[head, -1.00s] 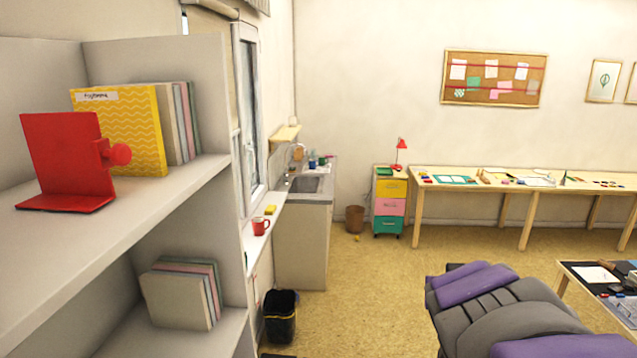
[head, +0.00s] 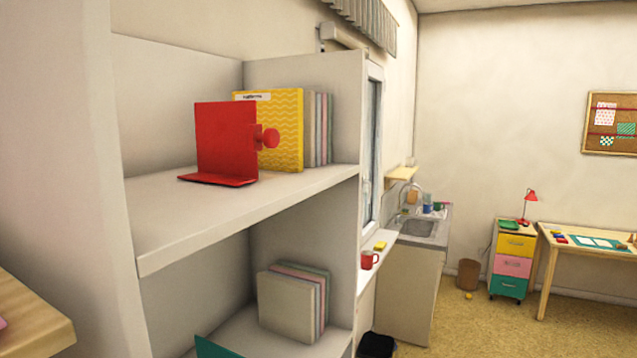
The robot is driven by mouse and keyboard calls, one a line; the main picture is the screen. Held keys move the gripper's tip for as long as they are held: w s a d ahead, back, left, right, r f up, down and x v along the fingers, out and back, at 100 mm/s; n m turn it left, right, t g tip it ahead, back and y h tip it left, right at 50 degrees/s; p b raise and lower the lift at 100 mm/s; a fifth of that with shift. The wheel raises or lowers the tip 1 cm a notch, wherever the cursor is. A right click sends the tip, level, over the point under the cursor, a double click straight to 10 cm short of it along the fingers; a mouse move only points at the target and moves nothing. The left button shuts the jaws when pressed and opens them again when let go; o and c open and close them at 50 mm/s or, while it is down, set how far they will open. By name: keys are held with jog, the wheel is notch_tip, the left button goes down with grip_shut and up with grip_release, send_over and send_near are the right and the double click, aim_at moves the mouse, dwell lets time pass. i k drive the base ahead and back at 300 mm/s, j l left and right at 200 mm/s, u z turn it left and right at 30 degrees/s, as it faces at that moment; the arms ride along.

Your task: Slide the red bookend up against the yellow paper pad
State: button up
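The red bookend (head: 225,143) stands upright on the upper shelf (head: 165,220), its flat foot on the board and a round red knob on its right side. The yellow paper pad (head: 287,132), with a zigzag pattern and a white label, stands to its right and a little behind. The bookend covers part of the pad's left side, so I cannot tell whether they touch. Several grey and pastel pads (head: 320,128) stand against the pad's right, by the shelf's end wall. My gripper is not in view.
The lower shelf (head: 240,340) holds more pads (head: 292,300) and a green item (head: 215,348). A wooden ledge (head: 35,315) is at the near left. The upper shelf left of the bookend is bare. A sink counter (head: 408,285) and drawer unit (head: 512,262) stand beyond.

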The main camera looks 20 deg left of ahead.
aim_at(230, 138)
jog(key=u, duration=1.2)
jog(key=i+j+u, duration=0.15)
jog(key=u, duration=0.25)
